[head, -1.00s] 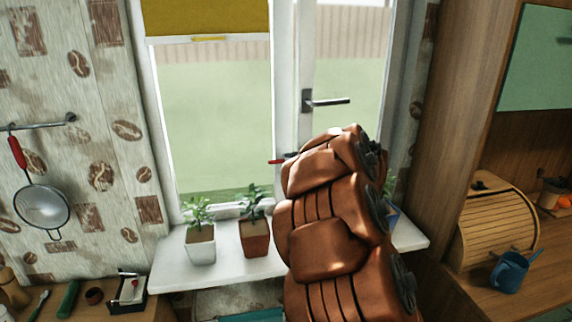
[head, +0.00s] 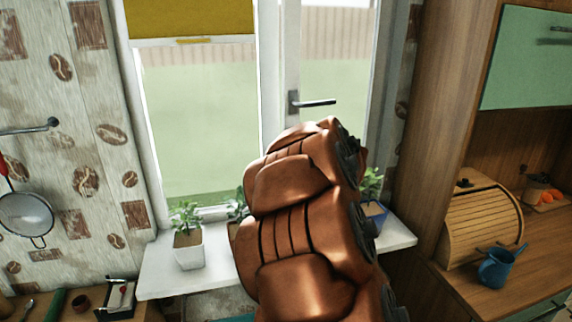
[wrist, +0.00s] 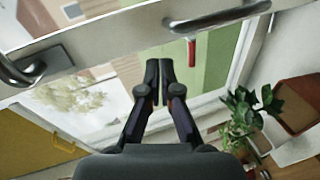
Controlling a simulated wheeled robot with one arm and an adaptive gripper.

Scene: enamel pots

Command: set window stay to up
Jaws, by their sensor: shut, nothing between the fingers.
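The window stay (wrist: 191,50) shows in the wrist view as a short bar with a red tip, sticking out from the white window frame (wrist: 120,35). In the head view it is hidden behind my brown arm. My gripper (wrist: 158,64) is shut and empty in the wrist view, its two dark fingers side by side. The fingertips appear just left of the red tip in that picture, with a gap between; the depth gap is unclear. My gripper is hidden in the head view.
A grey window handle (head: 316,102) is above my arm, and it shows at left in the wrist view (wrist: 25,70). Potted plants, including a white-potted one (head: 188,245) and a blue-potted one (head: 372,205), stand on the white sill (head: 155,275). A yellow blind (head: 190,18) hangs at upper left.

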